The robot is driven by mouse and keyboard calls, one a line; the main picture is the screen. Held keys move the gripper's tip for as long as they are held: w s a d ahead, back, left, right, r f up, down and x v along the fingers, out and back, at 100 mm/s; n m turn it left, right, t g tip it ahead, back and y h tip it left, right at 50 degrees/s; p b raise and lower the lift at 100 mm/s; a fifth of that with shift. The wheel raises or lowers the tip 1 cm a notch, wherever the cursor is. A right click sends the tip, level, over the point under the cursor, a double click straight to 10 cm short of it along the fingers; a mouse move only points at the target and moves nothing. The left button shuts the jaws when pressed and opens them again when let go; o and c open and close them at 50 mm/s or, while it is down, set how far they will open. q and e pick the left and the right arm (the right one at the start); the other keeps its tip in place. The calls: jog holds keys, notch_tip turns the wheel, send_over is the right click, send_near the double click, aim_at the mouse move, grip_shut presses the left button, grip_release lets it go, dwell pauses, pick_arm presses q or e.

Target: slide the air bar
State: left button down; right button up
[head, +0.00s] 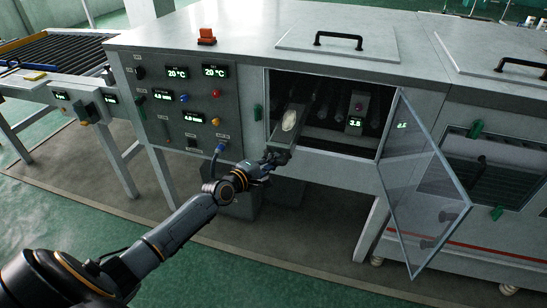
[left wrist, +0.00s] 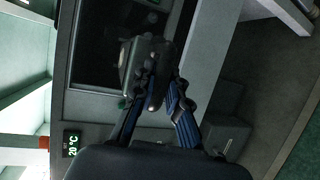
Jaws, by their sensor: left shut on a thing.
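The air bar (head: 281,137) is a grey bar with a pale oval patch on top, sticking out at the left of the machine's open hatch. My left gripper (head: 276,157) is at the bar's near end. In the left wrist view my gripper (left wrist: 158,97) has its blue-padded fingers closed around a small part at the end of the dark grey bar (left wrist: 137,62); the fingers hide most of that part. The glass door (head: 428,180) of the hatch stands swung open to the right. My right gripper is in neither view.
A second block with a green "3.8" display (head: 356,121) sits inside the hatch to the right. The control panel (head: 186,105) with lit displays and coloured buttons is left of the hatch. A roller conveyor (head: 50,55) is at the far left. The floor in front is clear.

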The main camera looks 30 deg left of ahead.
pick_arm(q)
jog(key=shift+s+d+f, duration=0.1)
jog(key=shift+f, duration=0.1)
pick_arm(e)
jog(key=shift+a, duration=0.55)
pick_arm(q)
jog(key=c, duration=1.3)
grip_release()
jog(key=shift+s, duration=0.15)
jog(key=shift+c, duration=0.2)
jog(key=shift+s, duration=0.1)
jog(key=v, duration=1.2)
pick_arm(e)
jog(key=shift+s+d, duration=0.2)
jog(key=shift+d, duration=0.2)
